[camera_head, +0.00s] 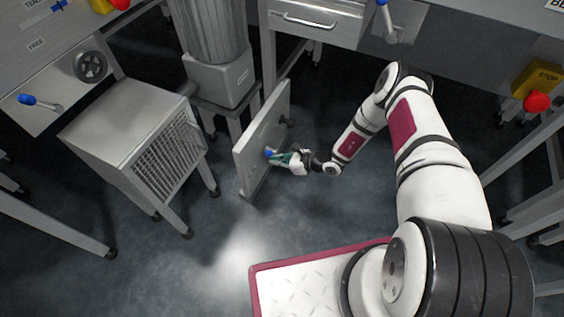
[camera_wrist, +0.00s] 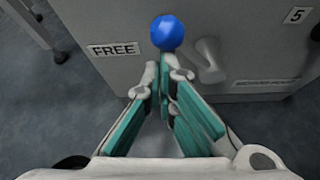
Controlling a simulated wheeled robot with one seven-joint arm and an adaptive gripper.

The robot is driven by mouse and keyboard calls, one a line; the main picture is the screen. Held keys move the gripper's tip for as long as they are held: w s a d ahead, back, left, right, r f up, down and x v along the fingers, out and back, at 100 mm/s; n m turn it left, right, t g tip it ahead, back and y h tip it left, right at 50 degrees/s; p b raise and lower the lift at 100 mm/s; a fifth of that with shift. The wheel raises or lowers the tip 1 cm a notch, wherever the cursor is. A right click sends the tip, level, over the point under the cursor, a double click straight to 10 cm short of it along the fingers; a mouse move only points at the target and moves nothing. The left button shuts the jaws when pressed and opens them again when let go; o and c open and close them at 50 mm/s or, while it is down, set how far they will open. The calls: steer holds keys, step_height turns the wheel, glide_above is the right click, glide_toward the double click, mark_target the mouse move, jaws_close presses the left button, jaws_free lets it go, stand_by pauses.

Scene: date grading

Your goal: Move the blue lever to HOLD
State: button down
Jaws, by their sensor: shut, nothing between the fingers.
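A blue lever knob (camera_wrist: 167,32) stands out from a grey panel just beyond my fingertips in the wrist view. The same knob shows small on the upright panel (camera_head: 250,176) in the head view. My gripper (camera_wrist: 163,72) is shut and empty, its tips close to the knob; I cannot tell whether they touch it. In the head view my gripper (camera_head: 283,158) is at the panel face. A FREE label (camera_wrist: 115,49) is left of the knob. A second label (camera_wrist: 266,84) at the lower right is too blurred to read. I see no readable HOLD.
Other blue levers are on the left bench (camera_head: 28,99) and at the top centre (camera_head: 382,3). A grey vented cabinet (camera_head: 130,135) stands left of the panel. A red stop button (camera_head: 537,102) is at the right. The floor in front of the panel is open.

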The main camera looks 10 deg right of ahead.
steer(key=w+d+r, duration=0.2)
steer(key=shift+w+r, duration=0.3)
steer(key=shift+r, duration=0.05)
stand_by(0.4)
steer(key=shift+w+d, duration=0.1)
steer(key=shift+w, duration=0.1)
stand_by(0.4)
